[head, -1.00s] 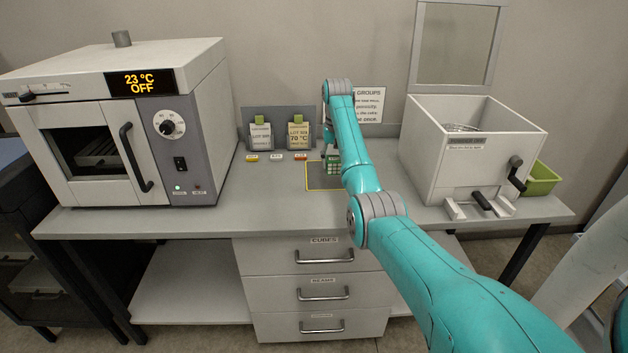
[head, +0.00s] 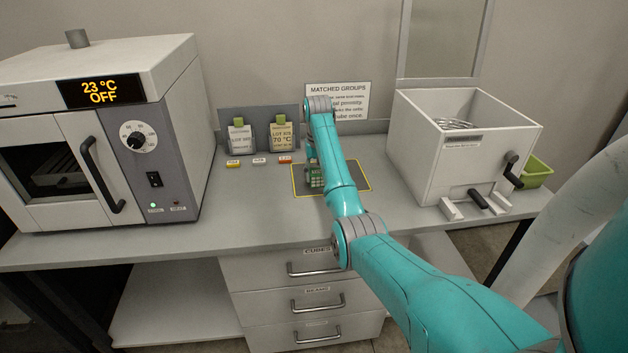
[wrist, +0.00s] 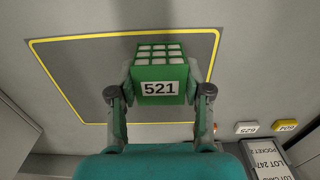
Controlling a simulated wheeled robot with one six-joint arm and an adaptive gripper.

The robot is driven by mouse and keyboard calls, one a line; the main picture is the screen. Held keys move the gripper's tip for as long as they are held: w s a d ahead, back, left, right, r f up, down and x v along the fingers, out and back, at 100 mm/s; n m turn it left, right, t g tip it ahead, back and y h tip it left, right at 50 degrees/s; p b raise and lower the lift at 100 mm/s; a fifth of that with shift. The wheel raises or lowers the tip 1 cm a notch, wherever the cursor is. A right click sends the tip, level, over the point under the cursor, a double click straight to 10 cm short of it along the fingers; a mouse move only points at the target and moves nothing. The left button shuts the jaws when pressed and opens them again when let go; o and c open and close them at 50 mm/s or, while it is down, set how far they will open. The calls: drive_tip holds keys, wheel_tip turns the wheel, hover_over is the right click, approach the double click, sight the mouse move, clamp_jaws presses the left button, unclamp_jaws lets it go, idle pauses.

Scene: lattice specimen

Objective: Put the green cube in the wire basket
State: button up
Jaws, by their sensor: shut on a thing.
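The green cube (wrist: 160,88), a lattice block with a white label reading 521, is held between the two fingers of my gripper (wrist: 160,78) in the wrist view. The gripper is shut on it, one finger on each side. In the head view the cube (head: 316,178) shows small beside my arm, over the dark yellow-edged square on the bench; I cannot tell whether it touches the surface. Wire-like metalwork (head: 456,124) shows inside the open-topped white box at right; the box wall hides most of it, and I cannot tell whether it is the wire basket.
The white box (head: 455,165) has a raised lid behind it and a crank and handle in front. A green bin (head: 537,172) stands to its right. An oven (head: 100,140) reading 23 °C OFF stands at left.

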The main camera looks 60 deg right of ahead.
sight(317, 182)
drive_tip(key=shift+f, duration=1.5)
drive_tip(key=shift+f, duration=0.15)
drive_tip(key=o, duration=1.1)
